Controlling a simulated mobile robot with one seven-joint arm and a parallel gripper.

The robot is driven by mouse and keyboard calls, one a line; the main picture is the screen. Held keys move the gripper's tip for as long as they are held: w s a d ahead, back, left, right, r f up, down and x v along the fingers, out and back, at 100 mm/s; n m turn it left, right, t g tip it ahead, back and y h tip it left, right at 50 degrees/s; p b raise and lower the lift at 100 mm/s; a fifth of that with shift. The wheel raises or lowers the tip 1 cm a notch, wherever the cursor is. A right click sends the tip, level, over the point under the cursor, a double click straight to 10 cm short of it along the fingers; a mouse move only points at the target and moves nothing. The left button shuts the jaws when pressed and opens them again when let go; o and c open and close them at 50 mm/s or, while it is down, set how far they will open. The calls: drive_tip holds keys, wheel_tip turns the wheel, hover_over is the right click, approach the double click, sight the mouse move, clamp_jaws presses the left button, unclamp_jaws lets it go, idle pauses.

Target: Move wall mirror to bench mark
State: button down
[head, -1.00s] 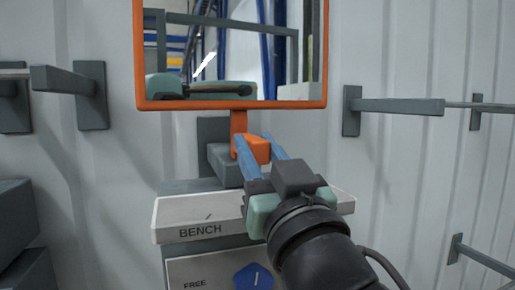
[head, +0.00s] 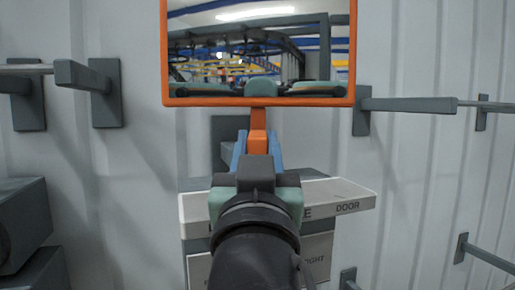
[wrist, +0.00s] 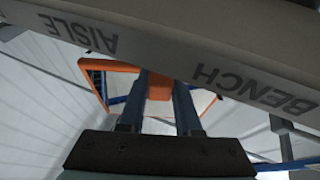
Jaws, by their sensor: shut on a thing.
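The wall mirror (head: 258,101) has an orange frame and stands at the top centre of the head view, facing roughly towards me. An orange stem and handle (head: 258,140) hang below it. My gripper (head: 257,152) is shut on the handle, with one blue finger on each side. The wrist view shows the orange handle (wrist: 158,86) between the fingers. The BENCH mark (wrist: 255,90) reads upside down on the white ledge in the wrist view, beside the AISLE mark (wrist: 88,34).
The white ledge (head: 350,194) juts out just below the handle. Grey wall arms stick out at left (head: 82,76) and right (head: 410,105). Dark grey blocks (head: 22,220) stand at lower left. A lower panel (head: 315,250) carries partly hidden lettering.

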drive_tip(key=shift+a+f+m+h, duration=0.1)
drive_tip(key=shift+a+m+h, duration=0.5)
drive_tip(key=shift+h, duration=0.4)
drive_tip(key=shift+w+a+m+h+b, duration=0.1)
drive_tip(key=shift+a+m+h+b, duration=0.25)
drive_tip(key=shift+h, duration=0.55)
drive_tip(key=c, duration=0.6)
unclamp_jaws()
drive_tip(key=b+v, duration=0.3)
drive_tip(key=v, duration=0.3)
drive_tip(key=b+v, duration=0.3)
drive_tip(key=v, duration=0.4)
drive_tip(key=shift+a+r+b, duration=0.15)
drive_tip(key=shift+r+b, duration=0.1)
drive_tip(key=shift+b, duration=0.05)
